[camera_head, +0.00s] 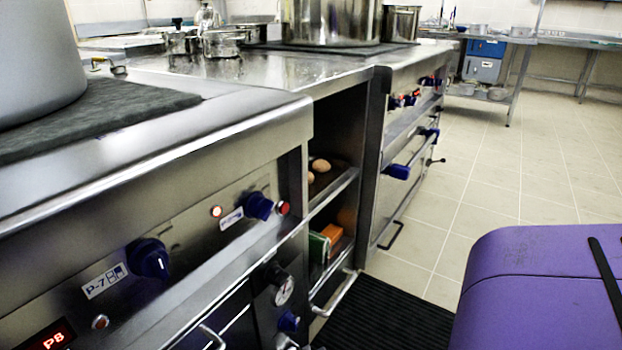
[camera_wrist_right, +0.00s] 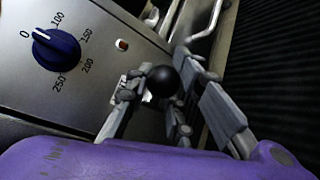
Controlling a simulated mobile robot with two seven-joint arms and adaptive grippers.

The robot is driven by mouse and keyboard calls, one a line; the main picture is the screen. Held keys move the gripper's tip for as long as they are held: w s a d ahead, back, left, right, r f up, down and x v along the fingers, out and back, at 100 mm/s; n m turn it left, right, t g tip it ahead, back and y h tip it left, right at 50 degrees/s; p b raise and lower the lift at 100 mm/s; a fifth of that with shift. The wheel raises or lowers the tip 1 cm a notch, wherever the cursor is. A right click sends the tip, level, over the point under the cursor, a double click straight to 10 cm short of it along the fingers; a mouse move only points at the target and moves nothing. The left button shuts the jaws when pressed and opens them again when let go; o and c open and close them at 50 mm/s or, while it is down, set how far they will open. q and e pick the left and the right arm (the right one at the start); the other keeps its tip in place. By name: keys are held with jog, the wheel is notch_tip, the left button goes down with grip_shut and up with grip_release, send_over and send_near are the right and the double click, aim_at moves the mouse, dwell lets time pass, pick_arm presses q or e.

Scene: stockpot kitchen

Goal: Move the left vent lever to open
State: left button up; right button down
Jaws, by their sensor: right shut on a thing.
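In the right wrist view, a round black knob (camera_wrist_right: 162,81), which looks like a lever's ball end, sits between the fingers of my right gripper (camera_wrist_right: 157,90). The gripper is shut on it, with one grey finger on the left and one on the right. The rest of the lever and its open or closed position are hidden. Neither gripper shows in the head view.
In the right wrist view, a blue dial (camera_wrist_right: 56,50) and a small red lamp (camera_wrist_right: 122,45) lie beside the gripper on a steel panel. In the head view, an open shelf (camera_head: 335,188) separates the two ovens. A dark ribbed mat (camera_head: 385,320) covers the floor in front.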

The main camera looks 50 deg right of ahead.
jog(key=shift+s+f+b, duration=0.1)
jog(key=shift+f+b, duration=0.25)
jog(key=shift+b, duration=0.6)
jog(key=f+m+t+b, duration=0.1)
jog(key=b, duration=0.2)
jog(key=shift+s+h, duration=0.1)
jog(key=shift+h, duration=0.3)
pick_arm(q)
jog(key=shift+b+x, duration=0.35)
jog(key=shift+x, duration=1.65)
pick_arm(e)
jog(key=shift+s+a+f+m+t+h, duration=0.1)
jog(key=shift+f+m+t+h, duration=0.6)
jog(key=shift+m, duration=0.3)
jog(key=shift+s+a+f+m+t+h, duration=0.1)
jog(key=shift+f+m+t+h, duration=0.55)
jog(key=shift+m, duration=0.35)
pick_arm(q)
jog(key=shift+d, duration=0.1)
pick_arm(e)
jog(key=c, duration=1.6)
grip_release()
jog(key=shift+w, duration=0.1)
jog(key=shift+c, duration=0.2)
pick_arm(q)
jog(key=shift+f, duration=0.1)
pick_arm(e)
jog(key=shift+d, duration=0.1)
